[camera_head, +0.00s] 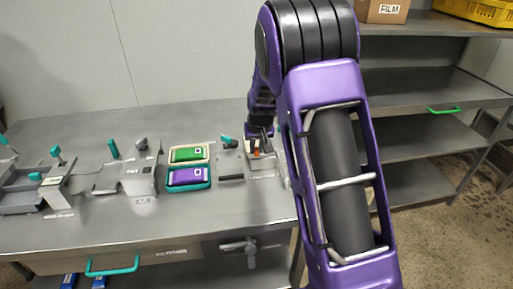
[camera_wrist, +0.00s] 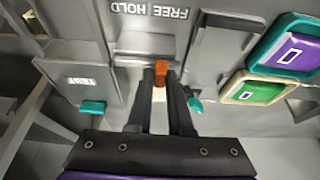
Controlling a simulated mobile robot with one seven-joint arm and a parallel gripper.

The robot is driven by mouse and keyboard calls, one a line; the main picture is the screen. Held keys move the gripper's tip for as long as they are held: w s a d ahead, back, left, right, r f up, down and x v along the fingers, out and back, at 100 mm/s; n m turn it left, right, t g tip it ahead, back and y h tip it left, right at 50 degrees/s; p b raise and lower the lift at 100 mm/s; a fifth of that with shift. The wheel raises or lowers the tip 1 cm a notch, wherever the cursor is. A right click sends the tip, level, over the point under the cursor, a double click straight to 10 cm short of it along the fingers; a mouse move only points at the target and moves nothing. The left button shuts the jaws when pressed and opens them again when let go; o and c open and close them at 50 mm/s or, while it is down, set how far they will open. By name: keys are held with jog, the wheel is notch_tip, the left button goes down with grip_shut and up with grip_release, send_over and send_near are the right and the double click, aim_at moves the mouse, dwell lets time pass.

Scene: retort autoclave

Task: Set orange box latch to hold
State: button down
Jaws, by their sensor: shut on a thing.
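The orange latch (camera_wrist: 160,69) is a small upright piece on a grey box (camera_wrist: 140,42); it also shows as an orange spot in the head view (camera_head: 257,152). My gripper (camera_wrist: 162,76) has its two dark fingers closed on either side of the latch. A FREE | HOLD label lies on the face beyond the fingers, upside down in the wrist view. HOLD is on the left and FREE on the right there. The latch is just right of the dividing mark, toward FREE. The fingers hide part of the latch. In the head view my gripper (camera_head: 259,134) is over the box.
Beside the box are a grey fixture with a teal lever (camera_head: 227,140), a green pouch (camera_head: 188,154) and a purple pouch (camera_head: 188,176) in trays. More levered fixtures stand to the left. A teal knob (camera_wrist: 195,104) is close to my fingers. Shelves stand at the right.

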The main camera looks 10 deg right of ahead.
jog(key=shift+d+b, duration=0.55)
jog(key=shift+d, duration=1.45)
jog(key=c, duration=0.8)
grip_release()
jog(key=shift+d, duration=0.1)
jog(key=shift+r, duration=0.15)
jog(key=p+v, duration=0.2)
jog(key=v, duration=1.5)
jog(key=shift+s, duration=0.15)
